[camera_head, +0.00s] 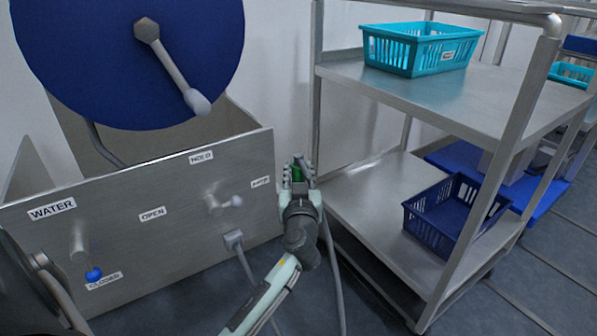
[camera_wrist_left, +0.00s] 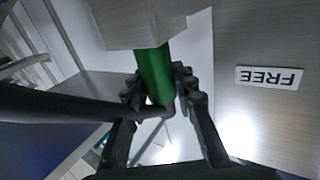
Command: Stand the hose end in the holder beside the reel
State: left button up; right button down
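My left gripper (camera_head: 299,172) is by the right end of the steel panel, beside the blue reel (camera_head: 95,60). Its fingers (camera_wrist_left: 160,92) lie on both sides of the green hose end (camera_wrist_left: 153,68) and appear shut on it. The green also shows between the fingers in the head view (camera_head: 297,174). In the wrist view the green meets a grey block (camera_wrist_left: 150,22), likely the holder; I cannot tell how deep it sits. A dark tube (camera_wrist_left: 60,103), likely the hose, runs to the green part. My right gripper is not in view.
The panel (camera_head: 110,205) carries labels, a blue-tipped lever (camera_head: 93,272) and a pale knob (camera_head: 236,201). A steel shelf (camera_head: 375,200) stands close on the right with a turquoise basket (camera_head: 418,48) above and a dark blue basket (camera_head: 450,215) below. A grey hose (camera_head: 336,275) hangs to the floor.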

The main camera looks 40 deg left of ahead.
pick_arm(q)
jog(key=o, duration=0.5)
jog(key=shift+f, duration=0.1)
jog(key=shift+s, duration=0.1)
jog(key=v, duration=1.2)
